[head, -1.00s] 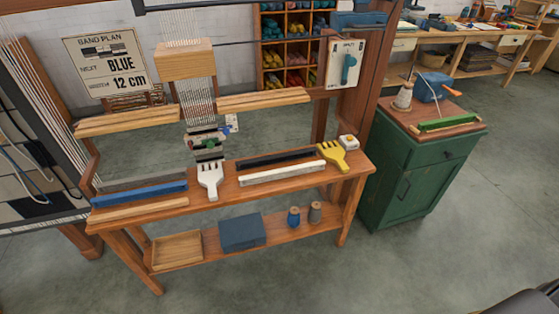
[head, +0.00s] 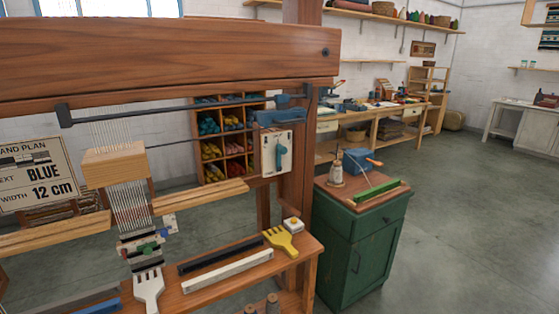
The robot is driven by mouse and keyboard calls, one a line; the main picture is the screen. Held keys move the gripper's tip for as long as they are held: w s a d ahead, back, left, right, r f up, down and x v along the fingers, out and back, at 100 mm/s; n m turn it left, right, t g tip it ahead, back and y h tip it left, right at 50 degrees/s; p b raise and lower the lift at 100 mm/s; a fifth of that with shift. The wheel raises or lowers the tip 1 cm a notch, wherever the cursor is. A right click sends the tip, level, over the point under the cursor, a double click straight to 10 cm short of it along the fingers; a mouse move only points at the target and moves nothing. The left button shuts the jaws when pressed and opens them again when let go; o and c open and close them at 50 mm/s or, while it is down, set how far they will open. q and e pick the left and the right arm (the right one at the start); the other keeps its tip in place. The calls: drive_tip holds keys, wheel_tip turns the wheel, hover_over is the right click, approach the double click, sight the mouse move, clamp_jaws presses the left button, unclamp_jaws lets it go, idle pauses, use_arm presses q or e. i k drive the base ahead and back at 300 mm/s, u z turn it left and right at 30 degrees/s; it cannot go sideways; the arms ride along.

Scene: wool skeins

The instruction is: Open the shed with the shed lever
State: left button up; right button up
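The shed lever (head: 279,155) is a small teal handle on a white plate (head: 268,162). The plate is fixed to the right wooden post of the loom (head: 298,190), below a blue block (head: 281,117). The handle hangs roughly upright on the plate, and the plate's lettering is too small to read. The pale wooden block (head: 114,163) hangs on the white warp threads (head: 131,207) left of the lever. Neither of my grippers is in view.
A green cabinet (head: 355,250) stands right of the loom post. Yarn cubbies (head: 228,140) stand behind. The floor at right is clear.

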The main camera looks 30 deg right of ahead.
sight(281, 150)
drive_tip(key=z, duration=0.35)
drive_tip(key=i, duration=0.85)
drive_tip(key=u, duration=0.4)
